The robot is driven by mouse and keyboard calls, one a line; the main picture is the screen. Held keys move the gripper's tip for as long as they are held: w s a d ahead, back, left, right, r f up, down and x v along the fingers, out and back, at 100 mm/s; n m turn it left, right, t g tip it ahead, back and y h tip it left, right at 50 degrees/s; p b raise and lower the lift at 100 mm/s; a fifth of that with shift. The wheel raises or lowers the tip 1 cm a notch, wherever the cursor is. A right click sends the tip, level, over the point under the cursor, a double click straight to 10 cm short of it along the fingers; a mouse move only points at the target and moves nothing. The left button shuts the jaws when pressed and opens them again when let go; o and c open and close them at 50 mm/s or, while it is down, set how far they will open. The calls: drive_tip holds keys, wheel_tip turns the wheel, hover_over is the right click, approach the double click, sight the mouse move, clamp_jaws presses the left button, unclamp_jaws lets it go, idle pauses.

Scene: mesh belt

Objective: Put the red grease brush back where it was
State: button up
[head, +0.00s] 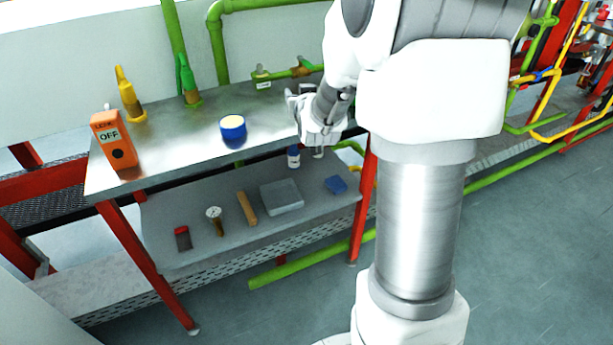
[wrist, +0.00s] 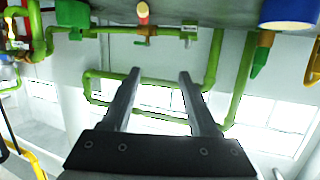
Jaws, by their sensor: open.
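I cannot pick out the red grease brush for certain. A small dark piece with a red end (head: 182,238) lies at the left end of the lower shelf in the head view and could be a brush. In the wrist view, a small red piece with a cream end (wrist: 143,12) shows at the top edge; I cannot tell what it is. My gripper (head: 296,108) is above the right part of the steel table (head: 185,148). In the wrist view, its fingers (wrist: 155,75) are apart with nothing between them.
Green pipes (head: 217,45) run behind. The lower shelf holds a wooden block (head: 247,208), grey box (head: 282,197) and blue piece (head: 336,185).

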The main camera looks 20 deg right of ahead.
drive_tip(key=s+a+r+n+g+y, duration=0.2)
drive_tip(key=s+a+r+g+y, duration=0.15)
drive_tip(key=s+a, duration=0.75)
drive_tip(key=s+a+g, duration=0.1)
drive_tip(key=s+g, duration=0.1)
drive_tip(key=s, duration=0.9)
drive_tip(key=s+a+f+n+g, duration=0.1)
drive_tip(key=s+g, duration=0.2)
drive_tip(key=s, duration=0.8)
drive_tip(key=shift+s+a, duration=0.4)
